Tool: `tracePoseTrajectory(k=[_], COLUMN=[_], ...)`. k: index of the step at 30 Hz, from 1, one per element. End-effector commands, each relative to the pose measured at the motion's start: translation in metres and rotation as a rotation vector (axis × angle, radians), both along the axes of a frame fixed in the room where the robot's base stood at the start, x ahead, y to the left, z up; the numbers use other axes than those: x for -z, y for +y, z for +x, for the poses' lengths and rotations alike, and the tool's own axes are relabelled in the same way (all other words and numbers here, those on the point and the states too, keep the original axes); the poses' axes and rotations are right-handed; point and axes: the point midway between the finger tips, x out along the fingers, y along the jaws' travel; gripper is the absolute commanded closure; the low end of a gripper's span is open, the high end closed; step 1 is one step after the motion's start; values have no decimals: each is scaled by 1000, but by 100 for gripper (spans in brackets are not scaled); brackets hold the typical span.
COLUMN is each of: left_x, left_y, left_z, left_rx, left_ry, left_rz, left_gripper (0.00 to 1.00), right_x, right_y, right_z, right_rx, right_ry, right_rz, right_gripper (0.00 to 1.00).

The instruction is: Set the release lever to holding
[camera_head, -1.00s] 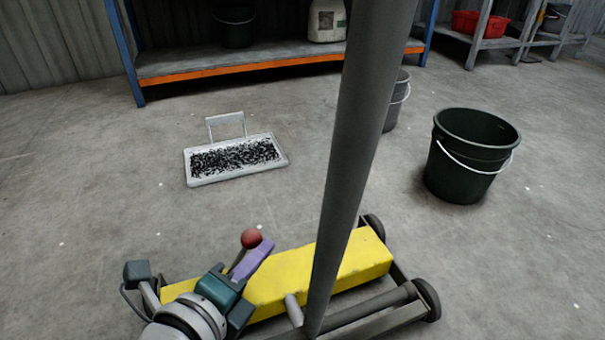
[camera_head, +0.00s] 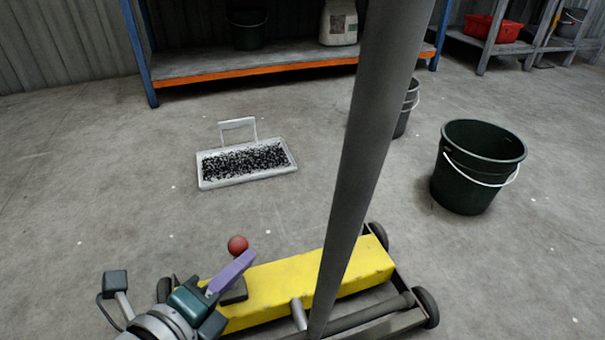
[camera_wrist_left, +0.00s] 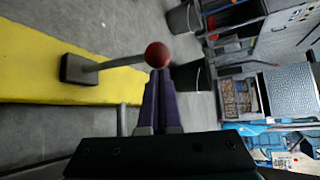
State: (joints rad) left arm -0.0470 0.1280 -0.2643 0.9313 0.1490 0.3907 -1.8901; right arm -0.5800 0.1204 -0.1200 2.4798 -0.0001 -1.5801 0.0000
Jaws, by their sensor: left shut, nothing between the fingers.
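The release lever has a red ball knob (camera_head: 238,244), seen just beyond the purple fingers in the head view. In the left wrist view its grey shaft (camera_wrist_left: 118,63) runs sideways from a dark base block (camera_wrist_left: 78,68) on the yellow body (camera_wrist_left: 40,78) to the red knob (camera_wrist_left: 158,54). My left gripper (camera_head: 247,258) is shut and empty, its purple fingers together. In the left wrist view its fingertips (camera_wrist_left: 159,75) are right by the knob; whether they touch it I cannot tell. The shaft is hidden in the head view. My right gripper is not in view.
The yellow wheeled body (camera_head: 330,270) carries a tall grey tube (camera_head: 365,150). A white tray of dark bits (camera_head: 205,180) lies on the floor beyond. A dark green bucket (camera_head: 465,195) stands right, a grey bucket (camera_head: 405,115) behind the tube. Open floor lies left.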

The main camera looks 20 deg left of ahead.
Motion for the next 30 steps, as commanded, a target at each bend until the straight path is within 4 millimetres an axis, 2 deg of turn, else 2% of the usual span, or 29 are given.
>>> tracePoseTrajectory(k=[6,15,30], left_x=[-2,4,14], left_y=[22,46,67], left_z=[-14,-31,-45], left_rx=[-3,-1,-1], left_ry=[3,2,0], left_rz=[2,2,1], left_gripper=[100,100,100], right_x=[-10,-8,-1], right_y=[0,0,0], right_z=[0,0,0], right_rx=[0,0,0], right_ry=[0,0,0], right_rz=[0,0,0], right_gripper=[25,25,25])
